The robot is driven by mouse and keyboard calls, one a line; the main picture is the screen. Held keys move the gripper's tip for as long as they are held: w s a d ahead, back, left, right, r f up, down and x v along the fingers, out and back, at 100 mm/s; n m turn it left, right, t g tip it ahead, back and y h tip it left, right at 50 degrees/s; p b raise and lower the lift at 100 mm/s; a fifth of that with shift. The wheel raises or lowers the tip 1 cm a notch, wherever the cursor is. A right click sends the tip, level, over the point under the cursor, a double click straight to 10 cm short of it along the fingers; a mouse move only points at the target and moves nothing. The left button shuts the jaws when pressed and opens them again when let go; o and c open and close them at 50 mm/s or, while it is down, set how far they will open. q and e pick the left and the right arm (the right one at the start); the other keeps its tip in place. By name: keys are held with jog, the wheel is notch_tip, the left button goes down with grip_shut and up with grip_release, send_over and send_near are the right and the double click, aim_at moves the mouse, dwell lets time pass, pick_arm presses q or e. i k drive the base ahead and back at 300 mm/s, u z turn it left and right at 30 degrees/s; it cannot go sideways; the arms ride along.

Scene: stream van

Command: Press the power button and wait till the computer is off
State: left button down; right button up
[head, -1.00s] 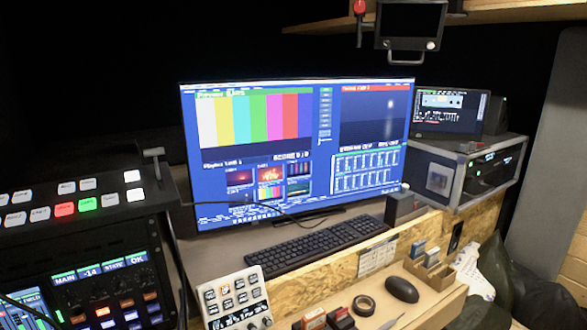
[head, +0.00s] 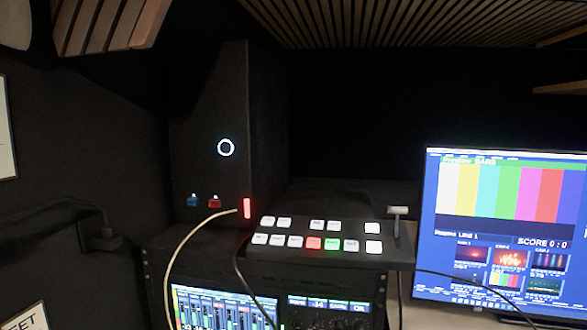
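A black computer tower (head: 205,120) stands at the left in the head view, on top of a rack. Neither of my grippers shows in the head view.
A switcher panel (head: 259,252) with several lit buttons and a lever sits right of the tower. The rack (head: 160,265) below holds lit screens. A pale cable (head: 180,250) hangs in front of the rack. A wall socket (head: 100,238) with a plug is at the left.

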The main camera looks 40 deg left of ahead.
aim_at(225, 148)
jog(key=z, duration=0.3)
jog(key=k, duration=0.1)
jog(key=u, duration=1.95)
